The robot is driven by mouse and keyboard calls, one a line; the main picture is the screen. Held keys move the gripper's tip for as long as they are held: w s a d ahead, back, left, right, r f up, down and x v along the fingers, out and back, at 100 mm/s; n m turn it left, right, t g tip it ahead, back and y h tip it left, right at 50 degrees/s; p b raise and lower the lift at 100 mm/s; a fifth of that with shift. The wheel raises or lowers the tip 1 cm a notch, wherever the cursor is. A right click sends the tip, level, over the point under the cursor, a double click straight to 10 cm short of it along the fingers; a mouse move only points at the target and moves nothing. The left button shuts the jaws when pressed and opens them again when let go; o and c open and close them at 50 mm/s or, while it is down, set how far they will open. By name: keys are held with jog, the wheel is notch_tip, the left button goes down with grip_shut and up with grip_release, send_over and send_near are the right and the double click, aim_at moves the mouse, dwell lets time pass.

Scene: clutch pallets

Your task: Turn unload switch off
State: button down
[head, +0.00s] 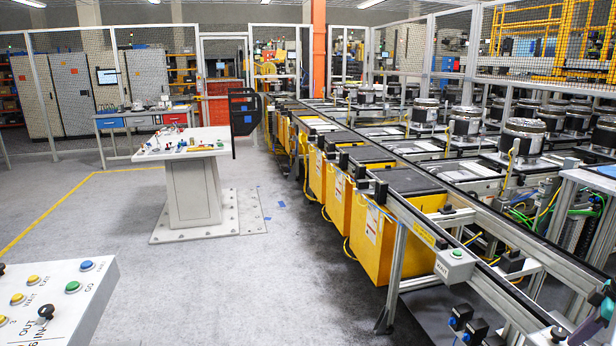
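No switch in view carries a readable "unload" label, so I cannot tell which one it is. A white control panel (88,308) at the lower left has a black knob switch (45,312) near lettering that reads OUT and IN. Its setting is not clear. A white pedestal console (192,190) stands left of centre with several small controls on its sloped top, too small to read. A grey box with a green button (456,262) is fixed to the conveyor rail at right.
A long conveyor (425,210) with yellow boxes (376,240) below it runs along the right, carrying round metal parts on pallets. A workbench (130,118) and mesh fencing stand at the back. Grey floor (250,290) is clear between the lower-left panel and the conveyor.

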jog(key=shift+w, duration=0.2)
dwell(0.6)
jog(key=shift+w+d+p, duration=0.65)
jog(key=shift+d+p, duration=0.1)
jog(key=shift+p, duration=0.1)
jog(key=shift+s, duration=0.1)
dwell(0.4)
jog(key=shift+s+d, duration=0.15)
jog(key=shift+d, duration=0.15)
notch_tip(320, 180, up, 6)
jog(key=p, duration=0.3)
jog(key=shift+p, duration=0.4)
dwell(0.3)
